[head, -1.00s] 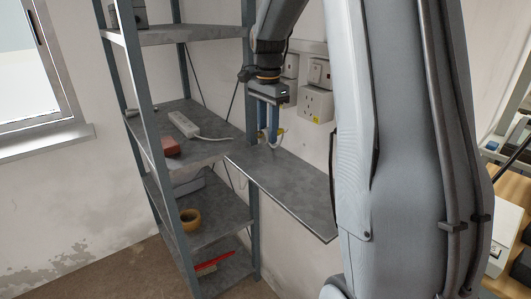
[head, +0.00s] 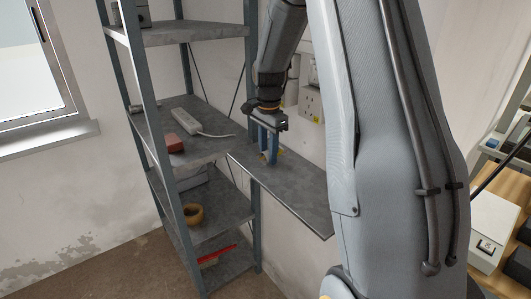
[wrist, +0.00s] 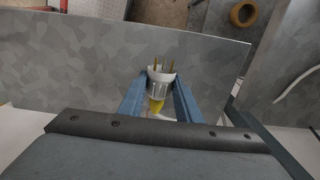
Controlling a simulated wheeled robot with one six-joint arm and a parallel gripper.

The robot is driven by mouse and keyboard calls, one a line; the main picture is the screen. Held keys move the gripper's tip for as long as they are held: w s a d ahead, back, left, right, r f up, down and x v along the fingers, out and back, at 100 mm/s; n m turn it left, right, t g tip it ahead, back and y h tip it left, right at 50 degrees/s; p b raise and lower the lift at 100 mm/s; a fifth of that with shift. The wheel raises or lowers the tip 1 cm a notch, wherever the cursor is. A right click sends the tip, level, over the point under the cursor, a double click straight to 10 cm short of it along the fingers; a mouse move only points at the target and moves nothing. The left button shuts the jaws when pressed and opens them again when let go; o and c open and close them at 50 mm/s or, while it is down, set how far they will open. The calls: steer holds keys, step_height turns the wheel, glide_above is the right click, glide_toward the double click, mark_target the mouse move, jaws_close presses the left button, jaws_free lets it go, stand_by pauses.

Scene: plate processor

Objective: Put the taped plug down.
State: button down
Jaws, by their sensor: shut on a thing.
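The taped plug (wrist: 161,80) is white, with metal pins that point away from my wrist and yellow tape at its cable end. My gripper (wrist: 160,88) is shut on it, with one blue finger on each side. In the head view my gripper (head: 269,158) points down over the narrow grey wall shelf (head: 300,196), and the plug is mostly hidden between the fingers. In the wrist view the grey shelf surface lies behind the plug. I cannot tell whether the plug touches it.
A wall socket (head: 310,103) is behind the gripper. The metal rack to the left holds a white power strip (head: 187,121), a red block (head: 174,143), a tape roll (head: 193,214) and a red brush (head: 218,254). The wall shelf is otherwise clear.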

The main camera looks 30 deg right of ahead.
mark_target(268, 151)
steer(key=shift+f, duration=0.5)
steer(key=c, duration=1.3)
jaws_free()
step_height(268, 151, up, 13)
steer(key=b, duration=0.4)
steer(key=s+a+f+n, duration=0.7)
steer(key=s+f+n, duration=0.1)
steer(key=s, duration=0.2)
steer(key=s+a+f+n+t, duration=0.1)
steer(key=s+a+f+n, duration=0.6)
steer(key=s, duration=0.3)
steer(key=shift+s+f+n+t, duration=0.3)
steer(key=shift+s+f+n, duration=0.1)
steer(key=shift+f, duration=0.15)
